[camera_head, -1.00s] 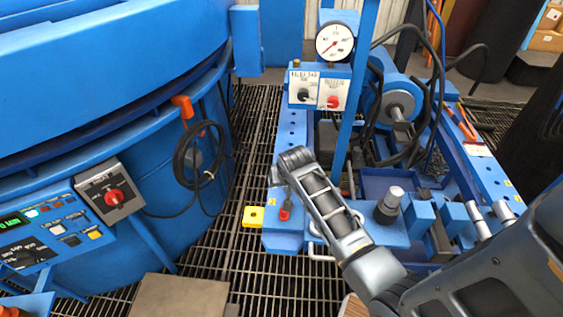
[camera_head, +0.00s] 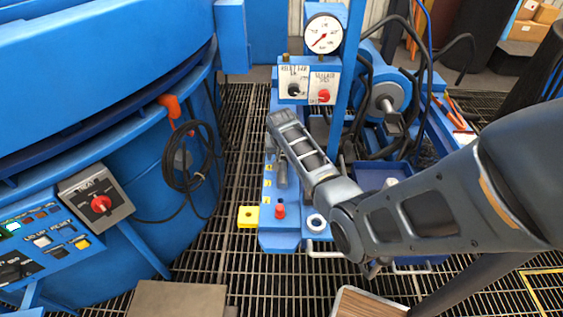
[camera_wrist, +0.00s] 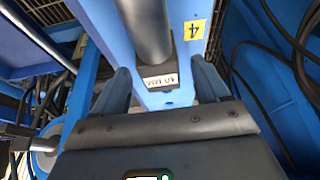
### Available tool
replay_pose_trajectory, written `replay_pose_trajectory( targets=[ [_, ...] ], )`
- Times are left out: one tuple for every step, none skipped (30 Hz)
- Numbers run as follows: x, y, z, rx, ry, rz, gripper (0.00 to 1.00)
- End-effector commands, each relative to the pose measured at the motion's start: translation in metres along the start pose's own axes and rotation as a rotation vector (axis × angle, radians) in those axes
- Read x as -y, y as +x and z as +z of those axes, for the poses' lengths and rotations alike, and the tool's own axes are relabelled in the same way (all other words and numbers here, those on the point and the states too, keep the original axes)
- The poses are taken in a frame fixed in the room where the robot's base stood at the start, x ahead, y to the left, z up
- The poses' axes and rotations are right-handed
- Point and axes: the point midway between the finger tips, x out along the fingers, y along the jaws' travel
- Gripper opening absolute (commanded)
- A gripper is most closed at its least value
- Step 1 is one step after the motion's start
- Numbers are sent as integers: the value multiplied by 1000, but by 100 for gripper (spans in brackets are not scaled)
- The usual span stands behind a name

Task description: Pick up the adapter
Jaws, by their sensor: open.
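A grey cylinder (camera_wrist: 147,28), which I take to be the adapter, stands on the blue rail (camera_wrist: 190,75) in the wrist view. A white size label (camera_wrist: 159,81) lies at its foot and a yellow tag marked 4 (camera_wrist: 194,30) is beside it. My gripper (camera_wrist: 161,70) is open, with one finger on each side of the space in front of the cylinder. I cannot tell whether either finger touches it. In the head view my arm reaches over the blue rail (camera_head: 280,238), and my fingers cannot be made out clearly.
A control box with a gauge (camera_head: 323,34) stands behind. The blue furnace (camera_head: 130,200) is at left. Grating floor (camera_head: 240,150) lies between. Black cables hang at right.

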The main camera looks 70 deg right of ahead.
Motion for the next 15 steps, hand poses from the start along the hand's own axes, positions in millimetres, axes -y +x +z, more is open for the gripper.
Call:
replay_pose_trajectory(
  targets=[
    [0,6,0,1,0,1,74],
    [0,8,0,0,0,0,74],
    [0,11,0,0,0,0,74],
    [0,12,0,0,0,0,74],
    [0,12,0,0,0,0,74],
    [0,12,0,-1,0,0,74],
    [0,12,0,-1,0,0,74],
    [0,12,0,-1,0,0,74],
    [0,12,0,-1,0,0,74],
    [0,12,0,-1,0,0,74],
    [0,12,0,-1,0,0,74],
    [0,12,0,-1,-1,0,72],
    [0,12,0,-1,-1,-1,69],
    [0,12,0,-1,-1,-1,66],
    [0,12,0,-1,-1,-1,62]
  ],
)
